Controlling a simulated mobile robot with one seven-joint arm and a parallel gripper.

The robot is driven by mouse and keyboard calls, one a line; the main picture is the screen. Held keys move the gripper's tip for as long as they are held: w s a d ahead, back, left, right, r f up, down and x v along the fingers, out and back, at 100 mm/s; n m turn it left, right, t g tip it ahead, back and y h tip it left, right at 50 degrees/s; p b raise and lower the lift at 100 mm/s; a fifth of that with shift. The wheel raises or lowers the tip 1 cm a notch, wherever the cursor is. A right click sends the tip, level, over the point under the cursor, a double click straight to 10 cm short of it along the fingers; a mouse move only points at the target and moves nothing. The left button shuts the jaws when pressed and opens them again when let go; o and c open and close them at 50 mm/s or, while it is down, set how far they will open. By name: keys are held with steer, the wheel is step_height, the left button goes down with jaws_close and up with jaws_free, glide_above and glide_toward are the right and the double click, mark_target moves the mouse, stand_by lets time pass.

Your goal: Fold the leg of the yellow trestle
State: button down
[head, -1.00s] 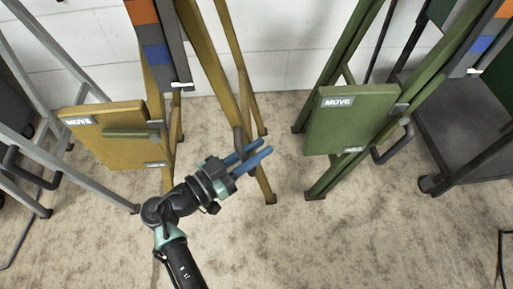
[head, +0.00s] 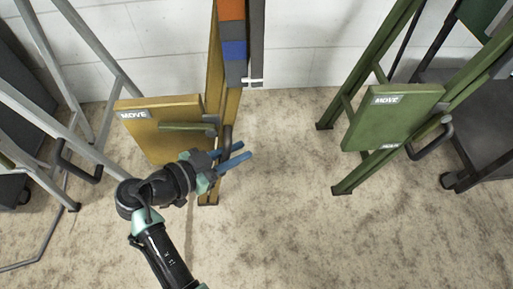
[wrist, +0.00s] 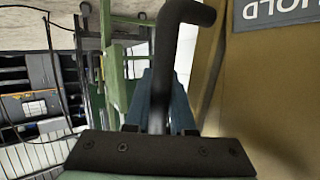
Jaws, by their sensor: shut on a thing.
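The yellow trestle (head: 160,143) stands left of centre in the head view, its panel marked MOVE. Its legs show close together as a narrow upright bundle beside the panel, under a strip with orange and blue patches. My gripper (head: 244,151), with blue fingers, is shut on the black bent handle (head: 227,138) at the right side of this trestle. In the wrist view the handle (wrist: 165,65) rises between the fingers, next to a yellow surface (wrist: 270,85) with a HOLD label. The fingertips are partly hidden behind the handle there.
A green trestle (head: 390,118) with its own MOVE panel and black handle stands at the right. Grey legs (head: 97,50) stand at the left, close to my arm. A dark trolley (head: 485,145) is at the far right. Open floor (head: 275,210) lies between the trestles.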

steer(key=shift+a, duration=0.45)
steer(key=c, duration=1)
jaws_free()
steer(key=shift+c, duration=0.2)
steer(key=shift+r, duration=0.1)
steer(key=p+v, duration=0.6)
steer(key=v, duration=0.7)
steer(key=shift+s, duration=0.1)
